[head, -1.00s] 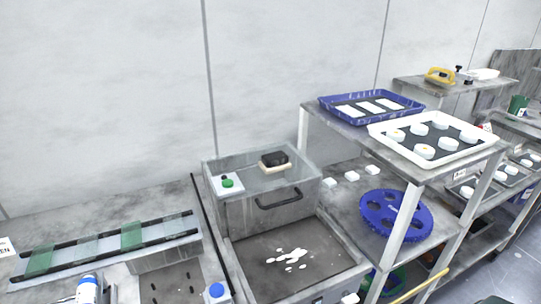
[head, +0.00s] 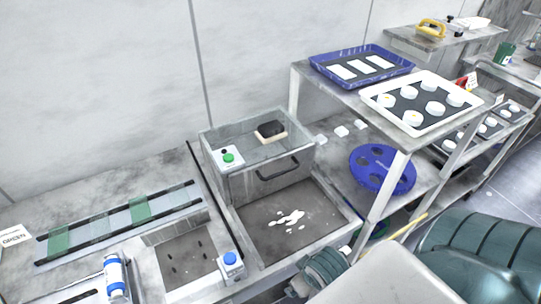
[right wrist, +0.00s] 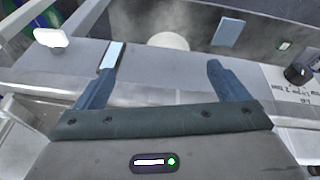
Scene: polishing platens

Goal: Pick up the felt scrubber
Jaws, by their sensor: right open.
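The felt scrubber (head: 270,131), a dark block on a cream pad, lies flat on top of the grey box-shaped housing (head: 222,135) behind the polishing basin. No gripper touches it. My right gripper (right wrist: 163,68) shows in the right wrist view with its two blue fingers wide apart and nothing between them. Beyond the fingers are a grey ledge and a round pale disc; I cannot make out the scrubber there. In the head view my right arm fills the lower right corner. My left gripper is out of view.
A basin (head: 258,242) with white splashes lies in front of the housing. A green button box (head: 228,158) shares the housing top. To the right, a shelf carries a blue tray (head: 320,72) and a white tray (head: 386,116); a blue disc (head: 375,178) lies below. A blue-capped bottle (head: 116,277) lies front left.

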